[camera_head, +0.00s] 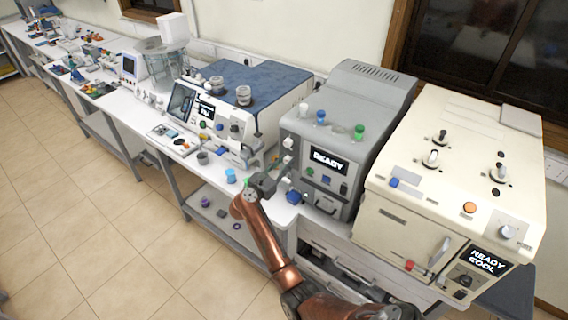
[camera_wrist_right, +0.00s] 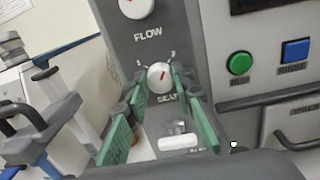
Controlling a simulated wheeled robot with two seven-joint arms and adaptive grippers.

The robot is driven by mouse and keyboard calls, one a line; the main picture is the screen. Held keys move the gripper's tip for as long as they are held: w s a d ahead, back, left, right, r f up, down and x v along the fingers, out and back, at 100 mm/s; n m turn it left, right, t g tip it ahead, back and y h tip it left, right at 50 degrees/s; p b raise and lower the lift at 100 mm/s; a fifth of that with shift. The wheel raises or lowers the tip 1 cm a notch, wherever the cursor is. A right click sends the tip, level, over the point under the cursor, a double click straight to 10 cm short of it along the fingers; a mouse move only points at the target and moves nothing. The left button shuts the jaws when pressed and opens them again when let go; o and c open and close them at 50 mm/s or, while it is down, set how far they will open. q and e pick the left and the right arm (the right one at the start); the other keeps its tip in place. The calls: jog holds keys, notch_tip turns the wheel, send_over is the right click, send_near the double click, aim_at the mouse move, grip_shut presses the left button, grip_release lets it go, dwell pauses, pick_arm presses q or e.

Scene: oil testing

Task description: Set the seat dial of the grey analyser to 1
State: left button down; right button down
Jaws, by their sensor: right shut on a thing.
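The grey analyser (camera_head: 335,115) stands on the bench, with a lit READY screen (camera_head: 328,160). In the right wrist view, its seat dial (camera_wrist_right: 160,75) is a white round knob with a red mark, above the word SEAT and between the figures 1 and 2. The mark leans up and to the right, toward the 2 side. My right gripper (camera_head: 275,172) is at the left part of the analyser's front. Its green-padded fingers, also in the wrist view (camera_wrist_right: 160,88), are shut on the dial from both sides. My left gripper is not in view.
A white FLOW dial (camera_wrist_right: 136,8) is just above the seat dial. A green button (camera_wrist_right: 239,63) and a blue button (camera_wrist_right: 296,50) are to the right. A cream analyser (camera_head: 450,170) stands at the right. A blue cup (camera_head: 231,176) stands left of my gripper.

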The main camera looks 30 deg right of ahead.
jog(key=n+p, duration=0.2)
jog(key=n, duration=0.2)
jog(key=shift+r, duration=0.1)
jog(key=n+p, duration=0.3)
jog(key=n, duration=0.1)
jog(key=shift+w+a+n, duration=0.1)
jog(key=shift+n, duration=0.3)
jog(key=n+p, duration=0.2)
jog(key=n, duration=0.1)
jog(key=shift+g, duration=0.4)
jog(key=shift+n+p, duration=0.95)
jog(key=shift+n, duration=0.65)
jog(key=shift+f, duration=0.2)
jog(key=c, duration=1.6)
grip_release()
